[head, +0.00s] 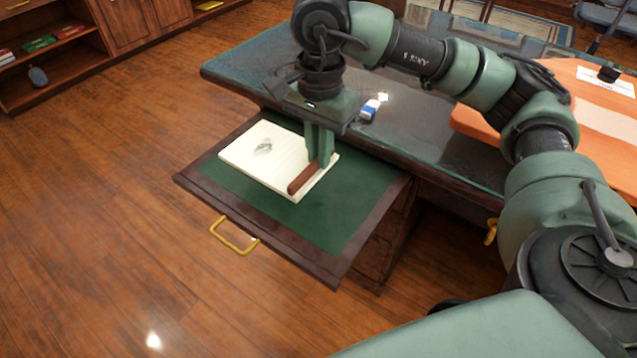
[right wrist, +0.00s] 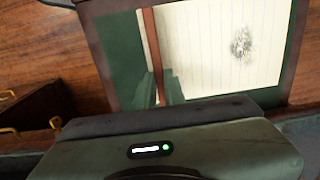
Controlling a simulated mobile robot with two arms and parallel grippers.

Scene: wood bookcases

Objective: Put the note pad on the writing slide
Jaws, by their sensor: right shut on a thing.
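The note pad (head: 262,158) is cream, lined, with a dark smudge and a brown binding strip along its right edge. It lies flat on or just above the green top of the pulled-out writing slide (head: 345,215); I cannot tell if it fully touches. My right gripper (head: 319,162) points down and is shut on the pad's bound edge. The right wrist view also shows the pad (right wrist: 215,60), the slide's green surface (right wrist: 126,60) and the fingers (right wrist: 160,88) at the brown strip. My left gripper is out of view.
The desk top (head: 430,135) lies behind the slide, with a small blue and white object (head: 369,110) near the gripper. An orange surface (head: 590,110) is at right. A yellow handle (head: 233,237) is on the slide's front. Shelves (head: 60,55) stand at back left.

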